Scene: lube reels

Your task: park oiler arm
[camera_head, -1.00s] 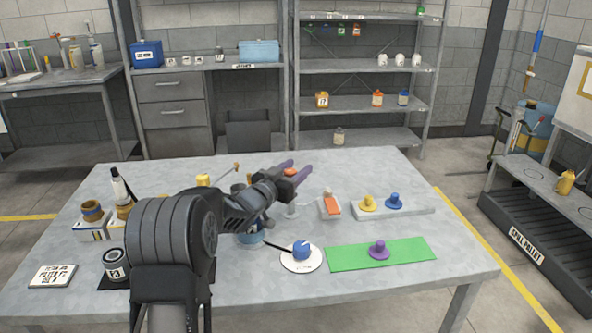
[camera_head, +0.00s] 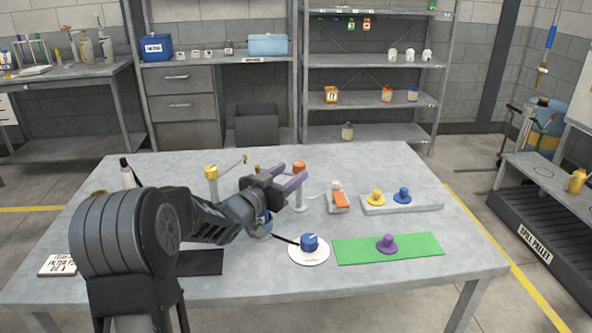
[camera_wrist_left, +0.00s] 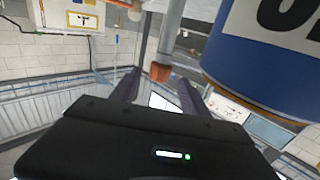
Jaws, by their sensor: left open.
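My left gripper (camera_head: 294,172) is open over the middle of the table, its two purple fingers pointing right. A post with an orange cap (camera_head: 299,166) stands at the fingertips. In the left wrist view, the orange-capped post (camera_wrist_left: 161,72) appears between the fingers, with no clear contact. A large blue cylinder (camera_wrist_left: 232,62) with a white label is close beside it. A yellow-capped post (camera_head: 212,172) with a thin side arm (camera_head: 230,166) ending in a small knob stands left of the gripper. I cannot tell which part is the oiler arm. My right gripper is not in view.
A blue knob on a white disc (camera_head: 309,257), a green mat (camera_head: 355,250) with a purple knob (camera_head: 387,243), and a grey tray (camera_head: 430,203) with yellow and blue knobs lie to the right. A blue round part (camera_head: 263,226) is partly hidden below my gripper. The right table end is clear.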

